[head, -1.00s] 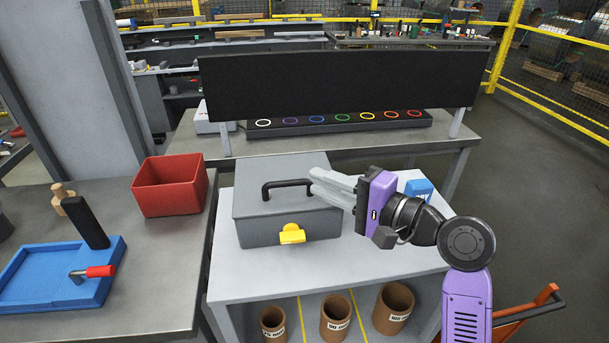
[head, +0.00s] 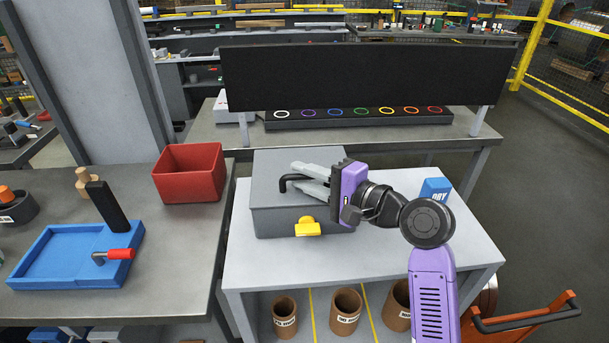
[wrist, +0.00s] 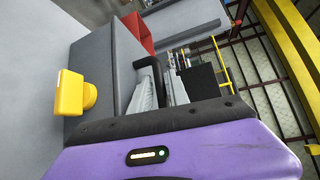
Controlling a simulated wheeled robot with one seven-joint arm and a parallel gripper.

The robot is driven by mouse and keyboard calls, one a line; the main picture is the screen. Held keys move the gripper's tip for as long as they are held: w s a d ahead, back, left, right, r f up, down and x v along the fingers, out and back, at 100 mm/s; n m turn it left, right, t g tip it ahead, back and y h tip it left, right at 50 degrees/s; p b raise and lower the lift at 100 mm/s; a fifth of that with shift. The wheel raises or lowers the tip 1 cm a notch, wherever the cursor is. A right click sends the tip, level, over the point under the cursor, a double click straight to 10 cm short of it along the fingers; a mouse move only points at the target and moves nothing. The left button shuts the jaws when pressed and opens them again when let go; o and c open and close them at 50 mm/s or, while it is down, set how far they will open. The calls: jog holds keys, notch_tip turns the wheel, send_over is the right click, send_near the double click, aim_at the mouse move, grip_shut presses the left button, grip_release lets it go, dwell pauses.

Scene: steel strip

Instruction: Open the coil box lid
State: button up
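The grey coil box (head: 280,222) stands on the white-topped table with its lid (head: 268,165) down. A black bar handle (head: 284,184) is on the lid, and a yellow latch (head: 307,227) is on the front. In the wrist view the latch (wrist: 74,94) is at left and the handle (wrist: 157,72) rises near the fingers. My gripper (head: 295,180) reaches over the lid from the right, fingers spread and apart. The handle appears between them, partly hidden by the fingers; I cannot tell whether they touch it.
A blue box (head: 435,190) stands right of the coil box on the white table (head: 400,258). A red bin (head: 190,178) and a blue tray (head: 70,262) are on the left bench. A black panel (head: 365,75) stands behind. Cardboard tubes (head: 346,308) sit on the shelf below.

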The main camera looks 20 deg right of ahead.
grip_shut()
jog(key=shift+f, duration=0.1)
dwell(1.2)
